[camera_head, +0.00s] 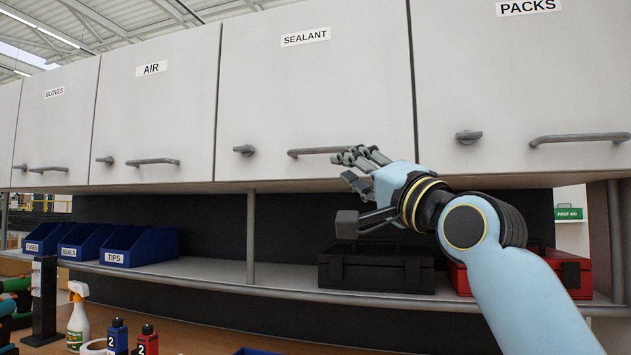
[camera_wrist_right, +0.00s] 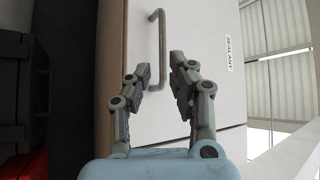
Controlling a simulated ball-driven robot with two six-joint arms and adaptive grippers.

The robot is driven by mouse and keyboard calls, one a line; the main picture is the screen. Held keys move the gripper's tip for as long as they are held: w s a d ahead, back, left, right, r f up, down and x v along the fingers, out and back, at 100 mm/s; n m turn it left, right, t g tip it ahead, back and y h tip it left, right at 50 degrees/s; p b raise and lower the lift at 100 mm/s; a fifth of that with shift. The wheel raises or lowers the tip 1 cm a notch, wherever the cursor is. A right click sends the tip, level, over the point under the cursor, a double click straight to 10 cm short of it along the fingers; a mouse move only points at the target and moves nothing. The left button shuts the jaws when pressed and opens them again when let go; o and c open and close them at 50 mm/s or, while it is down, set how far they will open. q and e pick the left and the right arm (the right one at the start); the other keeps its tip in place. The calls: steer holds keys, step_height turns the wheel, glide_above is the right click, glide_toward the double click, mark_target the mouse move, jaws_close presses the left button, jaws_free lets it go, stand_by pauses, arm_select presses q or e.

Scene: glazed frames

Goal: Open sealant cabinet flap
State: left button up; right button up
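The sealant cabinet flap (camera_head: 300,95) is a light grey panel labelled SEALANT, hanging shut in the overhead row. Its grey bar handle (camera_head: 318,151) runs along the lower edge, with a small knob (camera_head: 244,150) to its left. My right gripper (camera_head: 346,167) is in front of the flap's lower right part, by the handle's right end. In the right wrist view its fingers (camera_wrist_right: 162,70) are spread, with the handle (camera_wrist_right: 160,45) showing between and beyond the tips. Nothing is gripped, and contact with the handle cannot be told. My left gripper is not in view.
Shut flaps labelled AIR (camera_head: 155,100) and PACKS (camera_head: 520,80) adjoin it. Below is a shelf (camera_head: 215,272) with blue bins (camera_head: 140,245), a black case (camera_head: 375,270) and a red case (camera_head: 575,275). A spray bottle (camera_head: 78,318) stands on the bench.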

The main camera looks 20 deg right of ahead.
mark_target(319, 153)
steer(key=p+x, duration=0.1)
steer(key=x, duration=0.4)
steer(key=p+x, duration=0.1)
steer(key=x, duration=0.4)
steer(key=shift+w+a+r, duration=0.15)
steer(key=shift+w+r, duration=0.1)
steer(key=shift+r, duration=0.15)
jaws_close()
steer(key=shift+f, duration=0.1)
